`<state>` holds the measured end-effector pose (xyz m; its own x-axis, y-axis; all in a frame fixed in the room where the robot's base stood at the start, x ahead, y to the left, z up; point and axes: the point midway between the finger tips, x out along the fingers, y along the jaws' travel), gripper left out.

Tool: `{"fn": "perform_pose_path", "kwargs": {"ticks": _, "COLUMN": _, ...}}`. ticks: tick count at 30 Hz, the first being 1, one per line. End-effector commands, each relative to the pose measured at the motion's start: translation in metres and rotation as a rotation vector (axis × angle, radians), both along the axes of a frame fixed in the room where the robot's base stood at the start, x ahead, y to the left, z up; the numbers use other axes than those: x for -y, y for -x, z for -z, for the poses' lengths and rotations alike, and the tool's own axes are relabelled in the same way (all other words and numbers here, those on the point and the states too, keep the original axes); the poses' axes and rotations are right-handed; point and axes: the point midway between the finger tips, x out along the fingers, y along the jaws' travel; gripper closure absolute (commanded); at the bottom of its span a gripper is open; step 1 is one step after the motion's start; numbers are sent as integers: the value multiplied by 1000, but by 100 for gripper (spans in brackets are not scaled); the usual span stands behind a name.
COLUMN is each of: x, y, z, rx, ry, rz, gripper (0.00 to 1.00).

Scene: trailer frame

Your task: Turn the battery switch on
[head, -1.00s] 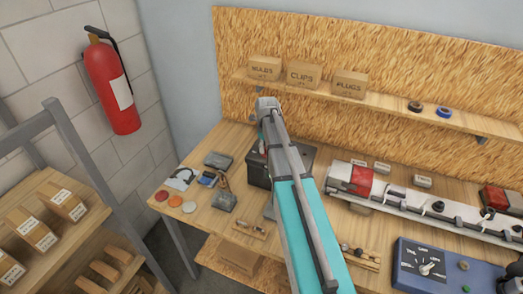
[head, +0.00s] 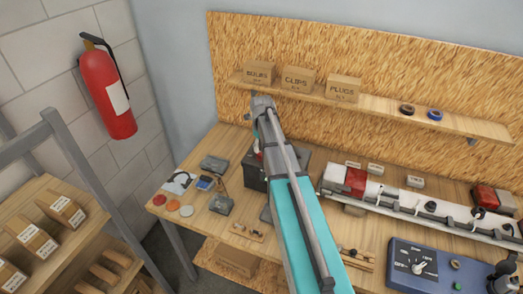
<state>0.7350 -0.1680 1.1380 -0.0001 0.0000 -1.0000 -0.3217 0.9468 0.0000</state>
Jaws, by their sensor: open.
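My arm, a teal link with grey parts, rises from the bottom middle to a grey joint in front of the back board. My gripper is not visible; its jaws cannot be seen past the arm. A black box like a battery (head: 254,178) stands on the bench (head: 198,241), partly hidden behind the arm. A small red part shows beside the arm at its top. A blue panel (head: 450,268) at the lower right carries a rotary knob (head: 416,267) with a dial. I cannot tell for sure which part is the battery switch.
A light bar with red lamps (head: 355,183) lies along the bench at right. Small grey devices (head: 221,204) and coloured discs (head: 172,205) lie at left. A shelf (head: 378,110) holds cartons. A rack (head: 75,167) and fire extinguisher (head: 107,88) are at far left.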

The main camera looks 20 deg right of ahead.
Motion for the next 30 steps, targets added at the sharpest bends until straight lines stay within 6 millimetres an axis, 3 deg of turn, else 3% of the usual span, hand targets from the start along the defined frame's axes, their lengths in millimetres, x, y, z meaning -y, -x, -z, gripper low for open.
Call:
{"fn": "perform_pose_path", "kwargs": {"ticks": 15, "x": 0, "y": 0, "z": -31, "rx": 0, "ry": 0, "rz": 0, "gripper": 41}}
{"fn": "perform_pose_path", "kwargs": {"ticks": 26, "x": 0, "y": 0, "z": -32, "rx": 0, "ry": 0, "rz": 0, "gripper": 41}}
{"fn": "perform_pose_path", "kwargs": {"ticks": 27, "x": 0, "y": 0, "z": -32, "rx": 0, "ry": 0, "rz": 0, "gripper": 43}}
{"fn": "perform_pose_path", "kwargs": {"ticks": 30, "x": 0, "y": 0, "z": -32, "rx": 0, "ry": 0, "rz": -3, "gripper": 62}}
